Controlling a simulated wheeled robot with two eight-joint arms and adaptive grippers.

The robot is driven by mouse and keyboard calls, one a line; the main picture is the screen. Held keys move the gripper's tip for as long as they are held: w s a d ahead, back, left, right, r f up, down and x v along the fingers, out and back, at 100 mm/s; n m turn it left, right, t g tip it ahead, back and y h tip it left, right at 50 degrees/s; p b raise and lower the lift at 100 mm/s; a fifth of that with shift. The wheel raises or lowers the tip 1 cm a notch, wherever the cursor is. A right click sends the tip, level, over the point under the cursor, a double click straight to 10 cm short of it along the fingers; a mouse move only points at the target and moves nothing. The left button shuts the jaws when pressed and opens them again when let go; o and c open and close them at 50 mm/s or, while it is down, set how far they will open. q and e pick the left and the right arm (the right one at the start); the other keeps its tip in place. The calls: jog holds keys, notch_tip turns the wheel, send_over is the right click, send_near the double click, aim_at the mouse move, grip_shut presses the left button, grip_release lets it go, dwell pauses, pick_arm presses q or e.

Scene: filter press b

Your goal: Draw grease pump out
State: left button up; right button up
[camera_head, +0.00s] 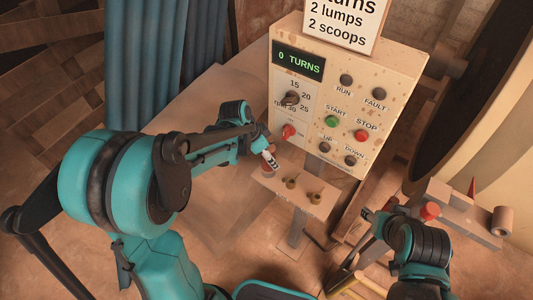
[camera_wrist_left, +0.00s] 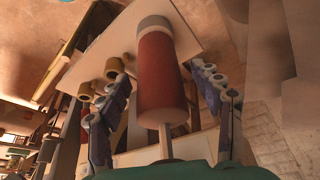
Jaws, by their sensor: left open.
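The grease pump appears to be the reddish cylinder with a grey end and a thin rod (camera_wrist_left: 162,75) in the left wrist view. It stands at the left end of a small pale shelf (camera_head: 298,197) under the control panel; in the head view its small body (camera_head: 269,161) is partly covered by my gripper. My left gripper (camera_head: 262,150) is open, with its fingers on either side of the cylinder in the left wrist view (camera_wrist_left: 165,105). I cannot tell whether they touch it. My right gripper (camera_head: 370,225) is at lower right, away from the shelf; its finger opening is unclear.
Two brass fittings (camera_head: 290,183) (camera_head: 315,198) stand on the shelf to the right of the pump. A red-topped object (camera_head: 429,211) stands beside my right arm. Blue curtains hang at upper left.

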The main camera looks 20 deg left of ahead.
aim_at(269, 140)
pick_arm(q)
grip_shut()
jog(key=shift+r, duration=0.1)
jog(key=shift+r, duration=0.1)
jog(key=shift+r+p, duration=1.9)
jog(key=shift+r, duration=0.4)
jog(key=shift+r+p, duration=1.05)
jog(key=shift+r, duration=0.3)
jog(key=shift+f, duration=0.1)
